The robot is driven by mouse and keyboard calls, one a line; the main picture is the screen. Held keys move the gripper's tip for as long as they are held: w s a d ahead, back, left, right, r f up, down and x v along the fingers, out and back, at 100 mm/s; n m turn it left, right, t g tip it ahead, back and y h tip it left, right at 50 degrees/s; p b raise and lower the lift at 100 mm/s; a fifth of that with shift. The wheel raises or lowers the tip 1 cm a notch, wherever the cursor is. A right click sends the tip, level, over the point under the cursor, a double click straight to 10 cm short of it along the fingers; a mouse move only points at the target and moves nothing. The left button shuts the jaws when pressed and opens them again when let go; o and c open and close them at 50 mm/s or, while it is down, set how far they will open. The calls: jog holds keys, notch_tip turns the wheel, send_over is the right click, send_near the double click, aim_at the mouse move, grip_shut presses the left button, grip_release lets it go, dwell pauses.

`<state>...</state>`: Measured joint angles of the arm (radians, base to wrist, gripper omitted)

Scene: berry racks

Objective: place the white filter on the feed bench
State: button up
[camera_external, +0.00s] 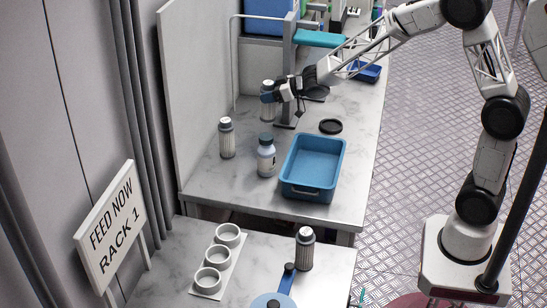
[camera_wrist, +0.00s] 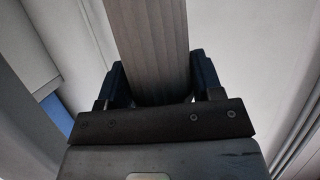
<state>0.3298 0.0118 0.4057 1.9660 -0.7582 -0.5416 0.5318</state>
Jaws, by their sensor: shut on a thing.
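My gripper (camera_external: 270,97) is shut on a white ribbed filter (camera_external: 267,108) with a dark top, over the back left of the far bench. In the wrist view my gripper (camera_wrist: 160,80) has its blue fingertips on both sides of the pale ribbed filter body (camera_wrist: 148,40). I cannot tell whether the filter's base touches the bench. Another ribbed filter (camera_external: 227,140) stands upright at the left. A third (camera_external: 305,250) stands on the near bench (camera_external: 185,240), beside which is a "FEED NOW RACK 1" sign (camera_external: 110,228).
A white bottle (camera_external: 266,158) and an empty blue tray (camera_external: 330,190) stand on the far bench (camera_external: 235,192). A black disc (camera_external: 330,126) lies behind the tray. A metal stand (camera_external: 288,70) rises close to my gripper. A white rack with three rings (camera_external: 218,260) sits on the near bench.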

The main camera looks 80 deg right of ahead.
aim_at(261, 117)
jog(key=shift+w+a+r+n+y, duration=0.15)
jog(key=shift+w+a+n+y, duration=0.1)
jog(key=shift+w+a+y, duration=0.15)
jog(key=shift+w+a+r+n+y, duration=0.15)
jog(key=shift+w+n+y, duration=0.15)
jog(key=shift+w, duration=0.2)
jog(key=shift+f+g, duration=0.1)
jog(key=shift+g, duration=0.2)
jog(key=shift+f, duration=3)
jog(key=shift+f, duration=1.9)
jog(key=shift+f, duration=0.15)
jog(key=o, duration=0.9)
jog(key=shift+o, duration=0.2)
